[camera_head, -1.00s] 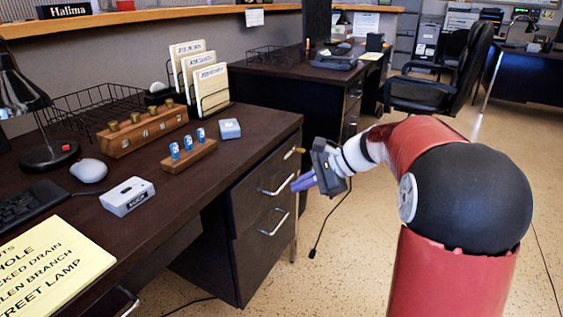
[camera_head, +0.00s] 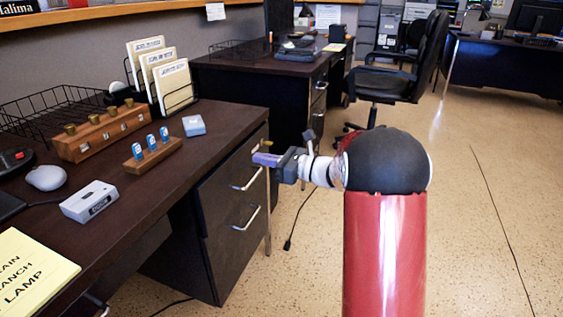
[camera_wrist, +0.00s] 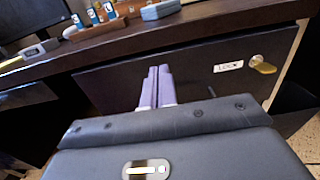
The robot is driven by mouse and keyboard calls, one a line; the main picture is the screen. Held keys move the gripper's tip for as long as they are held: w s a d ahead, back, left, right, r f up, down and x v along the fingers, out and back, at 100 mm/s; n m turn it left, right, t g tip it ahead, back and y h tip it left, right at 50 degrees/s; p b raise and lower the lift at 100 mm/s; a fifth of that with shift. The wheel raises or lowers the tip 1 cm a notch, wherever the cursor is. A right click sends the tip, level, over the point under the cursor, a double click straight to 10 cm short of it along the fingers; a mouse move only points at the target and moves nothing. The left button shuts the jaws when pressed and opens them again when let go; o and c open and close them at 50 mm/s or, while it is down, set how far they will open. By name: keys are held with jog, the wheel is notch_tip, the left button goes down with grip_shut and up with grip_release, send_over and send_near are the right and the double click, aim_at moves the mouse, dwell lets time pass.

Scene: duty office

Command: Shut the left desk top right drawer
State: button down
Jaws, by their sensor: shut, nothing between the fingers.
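The left desk (camera_head: 190,166) has a dark drawer unit at its right end. Its top right drawer (camera_head: 224,179) has a metal handle (camera_head: 247,181), with a second handled drawer below. In the wrist view the upper drawer front (camera_wrist: 199,73) carries a LOCK label and a brass key (camera_wrist: 262,65). I cannot tell how far this drawer stands out from the desk. My gripper (camera_head: 257,159) is shut and empty, its purple fingers beside the upper part of the drawer front. In the wrist view the fingers (camera_wrist: 158,72) point at that front; contact is unclear.
On the desk top are a wooden block with blue-topped pieces (camera_head: 153,155), a small blue box (camera_head: 194,125), a grey box (camera_head: 90,202) and a file rack (camera_head: 178,92). A black chair (camera_head: 392,84) stands behind my arm. The floor at right is clear.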

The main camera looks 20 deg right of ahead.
aim_at(239, 152)
jog(key=shift+x, duration=2.5)
jog(key=shift+a, duration=0.1)
jog(key=shift+w+a, duration=0.45)
jog(key=shift+a, duration=0.15)
jog(key=shift+w+a+r, duration=0.15)
jog(key=shift+a, duration=0.05)
